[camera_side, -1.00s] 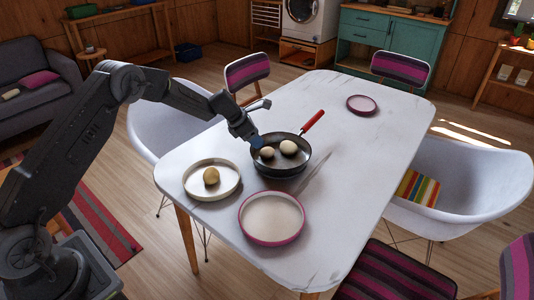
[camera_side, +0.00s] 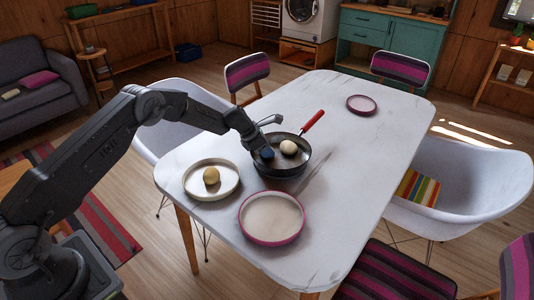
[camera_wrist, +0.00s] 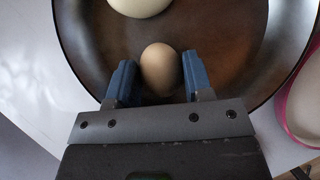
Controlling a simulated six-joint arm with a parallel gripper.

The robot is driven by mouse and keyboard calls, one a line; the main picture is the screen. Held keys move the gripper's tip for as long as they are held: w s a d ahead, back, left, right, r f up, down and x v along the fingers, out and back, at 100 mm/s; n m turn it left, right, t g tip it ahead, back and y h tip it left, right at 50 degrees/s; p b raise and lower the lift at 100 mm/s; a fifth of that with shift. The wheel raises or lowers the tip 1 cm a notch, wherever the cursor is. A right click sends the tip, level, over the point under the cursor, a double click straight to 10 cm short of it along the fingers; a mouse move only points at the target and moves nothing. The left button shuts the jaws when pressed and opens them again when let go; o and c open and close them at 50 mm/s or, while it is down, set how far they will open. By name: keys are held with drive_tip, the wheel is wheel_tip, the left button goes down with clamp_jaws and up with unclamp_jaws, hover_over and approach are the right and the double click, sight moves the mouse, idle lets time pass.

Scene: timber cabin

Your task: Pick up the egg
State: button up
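A dark frying pan (camera_side: 298,166) with a red handle stands on the white table. In the wrist view a brown egg (camera_wrist: 159,67) lies in the pan (camera_wrist: 235,45), between the two blue fingertips of my gripper (camera_wrist: 160,82). Small gaps show between the egg and the fingers, so the gripper is open around it. A larger pale round thing (camera_wrist: 140,5) lies beyond the egg in the pan; it also shows in the side view (camera_side: 288,147). In the side view my gripper (camera_side: 266,154) is down in the pan's left part and hides the egg.
A white plate (camera_side: 226,191) with a yellowish-brown round item (camera_side: 211,175) stands left of the pan. An empty pink-rimmed plate (camera_side: 271,237) stands in front of it. A small pink plate (camera_side: 362,104) is at the far end. The table's right side is clear.

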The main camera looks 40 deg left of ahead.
drive_tip(key=c, duration=0.4)
drive_tip(key=shift+r, duration=0.1)
